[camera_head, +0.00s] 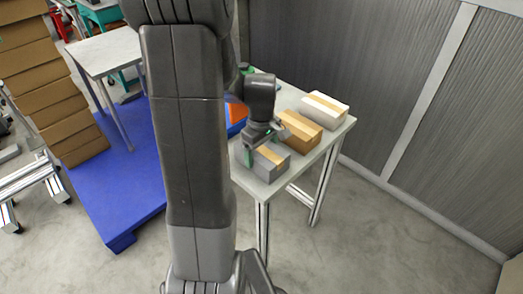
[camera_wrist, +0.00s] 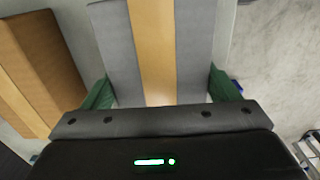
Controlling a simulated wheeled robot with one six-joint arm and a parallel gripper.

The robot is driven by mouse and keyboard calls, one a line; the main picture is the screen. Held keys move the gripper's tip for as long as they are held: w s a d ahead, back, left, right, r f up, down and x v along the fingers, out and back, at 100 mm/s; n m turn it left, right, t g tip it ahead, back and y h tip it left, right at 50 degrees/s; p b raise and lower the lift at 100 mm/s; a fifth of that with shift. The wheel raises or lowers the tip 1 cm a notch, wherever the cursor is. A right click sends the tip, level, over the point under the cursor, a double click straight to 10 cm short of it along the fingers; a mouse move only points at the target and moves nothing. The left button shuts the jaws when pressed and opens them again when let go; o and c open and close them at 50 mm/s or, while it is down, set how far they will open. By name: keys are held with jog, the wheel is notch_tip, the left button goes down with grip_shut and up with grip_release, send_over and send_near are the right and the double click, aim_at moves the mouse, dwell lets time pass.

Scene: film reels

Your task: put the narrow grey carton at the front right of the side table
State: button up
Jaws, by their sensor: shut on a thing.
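The narrow grey carton (camera_head: 270,161) has a tan strip along its top. It is at the near end of the light grey side table (camera_head: 262,191), close to the front corner. I cannot tell whether its underside touches the tabletop. My gripper (camera_head: 262,148) is over the carton from above. In the wrist view the green fingers of my gripper (camera_wrist: 160,92) stand on both sides of the grey carton (camera_wrist: 112,50), shut on it.
A brown carton (camera_head: 301,131) lies behind the grey one, and a white carton (camera_head: 323,109) farther back. An orange and blue item (camera_head: 236,114) is partly hidden by my arm. A blue platform (camera_head: 118,190) and stacked brown boxes (camera_head: 45,85) stand left.

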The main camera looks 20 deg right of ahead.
aim_at(262, 149)
jog(key=o, duration=1.1)
jog(key=shift+f, duration=0.15)
jog(key=shift+o, duration=0.2)
notch_tip(262, 149, up, 12)
jog(key=p, duration=0.1)
jog(key=shift+r, duration=0.2)
notch_tip(262, 149, down, 12)
jog(key=shift+s+f+b, duration=0.1)
jog(key=shift+b, duration=0.35)
jog(key=shift+r, duration=1.85)
